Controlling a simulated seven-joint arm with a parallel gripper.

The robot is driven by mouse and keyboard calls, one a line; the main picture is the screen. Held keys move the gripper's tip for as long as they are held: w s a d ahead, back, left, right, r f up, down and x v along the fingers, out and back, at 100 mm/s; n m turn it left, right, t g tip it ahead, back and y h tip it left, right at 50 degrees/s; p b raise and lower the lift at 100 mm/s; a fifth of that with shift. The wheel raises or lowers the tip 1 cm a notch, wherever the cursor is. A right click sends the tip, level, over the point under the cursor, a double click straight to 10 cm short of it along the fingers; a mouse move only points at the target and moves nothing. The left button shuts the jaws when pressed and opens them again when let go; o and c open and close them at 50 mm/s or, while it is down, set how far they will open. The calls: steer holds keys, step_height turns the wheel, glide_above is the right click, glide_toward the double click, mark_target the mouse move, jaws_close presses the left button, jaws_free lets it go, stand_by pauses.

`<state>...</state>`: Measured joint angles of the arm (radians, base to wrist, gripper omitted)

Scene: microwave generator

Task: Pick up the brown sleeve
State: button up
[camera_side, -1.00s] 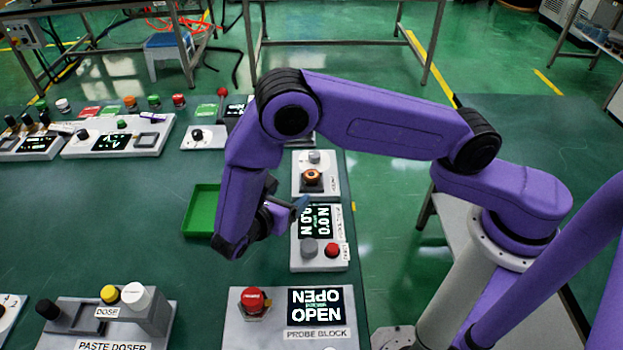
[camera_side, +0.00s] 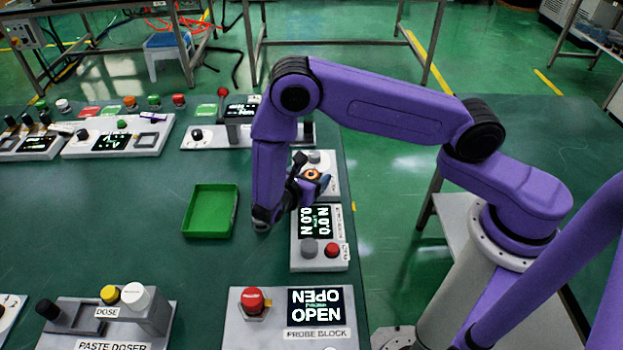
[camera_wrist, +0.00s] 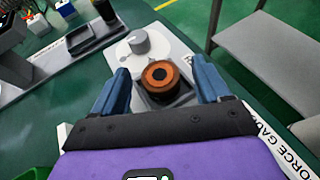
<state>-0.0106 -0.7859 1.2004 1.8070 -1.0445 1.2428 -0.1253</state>
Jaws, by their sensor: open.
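The brown sleeve (camera_wrist: 160,79) is a short ring with an orange-brown top and a dark hole. It sits upright in a dark square holder on a light grey panel, and it also shows in the side view (camera_side: 312,174). My gripper (camera_wrist: 164,80) is open, with one blue finger on each side of the sleeve in the wrist view. Whether the fingers touch it, and their exact height, I cannot tell. In the side view my gripper (camera_side: 322,183) points right, next to the sleeve, partly in front of it.
A grey knob (camera_wrist: 139,42) stands just behind the sleeve. The force gauge panel (camera_side: 303,258) has a display, a grey knob and a red button. A green tray (camera_side: 210,209) lies to the left. The probe block (camera_side: 265,330) is in front. Clear table lies left of the tray.

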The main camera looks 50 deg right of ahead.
steer(key=c, duration=1.2)
